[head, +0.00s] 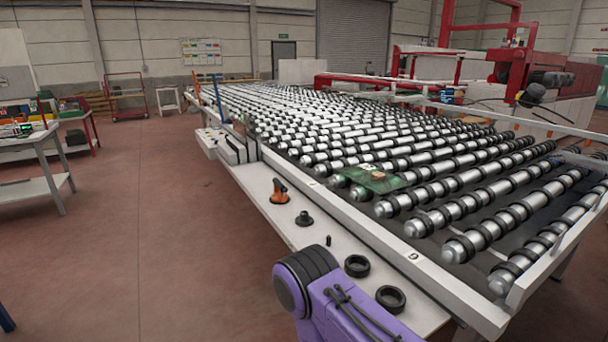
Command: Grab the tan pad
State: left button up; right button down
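A small tan pad (379,176) lies on a green, see-through glass sheet (392,184) that rests on the near-left rollers of the conveyor. The pad is small in the head view, and a pale patch shows beside it on the glass. Neither of my grippers shows in this view. A purple and black arm part, which looks like mine, comes in at the bottom centre, well in front of the pad and apart from it.
The roller conveyor (440,220) fills the right. Its white side ledge (300,236) carries an orange-handled tool (279,191), a black knobbed piece (303,219) and two black rings (357,266). A workbench (40,146) stands left. The red floor (140,220) between is clear.

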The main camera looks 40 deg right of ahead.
aim_at(378, 176)
jog(key=u, duration=0.15)
jog(key=i, duration=4.05)
jog(key=z, duration=3.4)
